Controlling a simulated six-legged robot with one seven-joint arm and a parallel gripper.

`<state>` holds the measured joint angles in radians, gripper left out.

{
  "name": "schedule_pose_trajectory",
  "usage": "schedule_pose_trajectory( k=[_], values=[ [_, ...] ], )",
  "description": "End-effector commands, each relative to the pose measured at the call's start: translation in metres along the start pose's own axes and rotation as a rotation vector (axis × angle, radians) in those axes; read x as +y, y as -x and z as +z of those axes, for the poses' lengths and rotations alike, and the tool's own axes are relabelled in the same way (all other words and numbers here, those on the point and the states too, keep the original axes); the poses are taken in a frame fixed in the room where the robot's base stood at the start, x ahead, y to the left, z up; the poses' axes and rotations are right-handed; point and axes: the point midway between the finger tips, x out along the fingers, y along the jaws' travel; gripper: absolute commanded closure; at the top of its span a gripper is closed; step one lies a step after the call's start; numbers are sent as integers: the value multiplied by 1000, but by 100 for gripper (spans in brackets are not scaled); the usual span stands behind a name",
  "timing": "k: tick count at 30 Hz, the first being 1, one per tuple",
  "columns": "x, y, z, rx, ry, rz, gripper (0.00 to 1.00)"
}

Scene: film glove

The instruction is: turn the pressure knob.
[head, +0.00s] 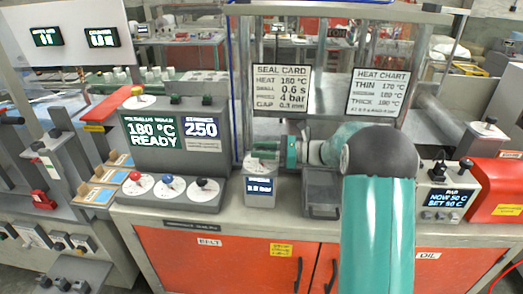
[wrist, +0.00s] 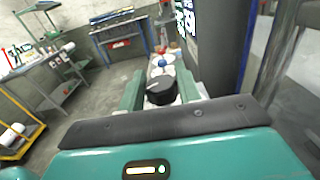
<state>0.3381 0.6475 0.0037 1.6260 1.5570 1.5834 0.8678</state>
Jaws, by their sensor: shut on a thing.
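The pressure knob is the round black knob with a white mark (wrist: 160,91), between my two teal fingers in the wrist view. My gripper (wrist: 160,92) is shut on it, one finger on each side. In the head view my gripper (head: 272,152) reaches in from the right at the top of a small grey box (head: 260,172). A blue display (head: 260,188) on that box's front shows a reading in bar, too small to read surely. In the head view the fingers mostly hide the knob.
A console (head: 170,145) stands left of the box, reading 180 °C READY, with red, blue and black knobs along its front. The seal card (head: 282,88) and heat chart (head: 379,93) hang behind. A grey drawer unit (head: 321,195) stands right of the box, partly under my arm.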

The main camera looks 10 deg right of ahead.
Motion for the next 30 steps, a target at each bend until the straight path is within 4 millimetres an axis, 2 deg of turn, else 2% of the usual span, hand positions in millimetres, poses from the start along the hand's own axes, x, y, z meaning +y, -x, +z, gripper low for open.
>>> schedule_pose_trajectory(
  k=[12,30],
  values=[
    [-1,-1,-1,-1,0,273,89],
    [0,-1,-1,-1,-1,341,89]
  ],
)
